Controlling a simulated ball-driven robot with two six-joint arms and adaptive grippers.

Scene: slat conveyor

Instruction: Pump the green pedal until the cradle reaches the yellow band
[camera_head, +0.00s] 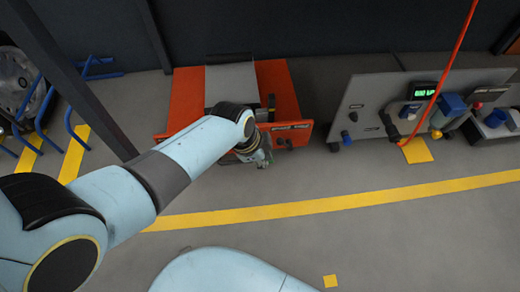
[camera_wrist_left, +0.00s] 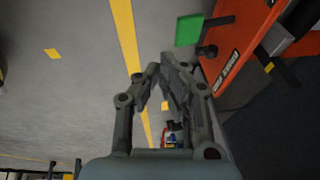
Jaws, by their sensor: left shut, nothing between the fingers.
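The green pedal (camera_wrist_left: 189,30) shows in the left wrist view, beside the orange machine (camera_wrist_left: 232,48) and apart from my fingertips. My left gripper (camera_wrist_left: 163,84) is shut and empty. In the head view my left gripper (camera_head: 264,157) hangs low at the front of the orange machine (camera_head: 286,90), and the pedal is mostly hidden by it, if it shows at all. A grey plate (camera_head: 231,82) lies across the machine's middle; I cannot tell whether it is the cradle. My right gripper is out of view.
A grey console (camera_head: 370,105) with knobs and a green display (camera_head: 424,90) stands to the right. A red cable (camera_head: 455,60) hangs in front of it. Blue tubular frames (camera_head: 85,70) stand at left. A yellow floor line (camera_head: 340,201) crosses open grey floor.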

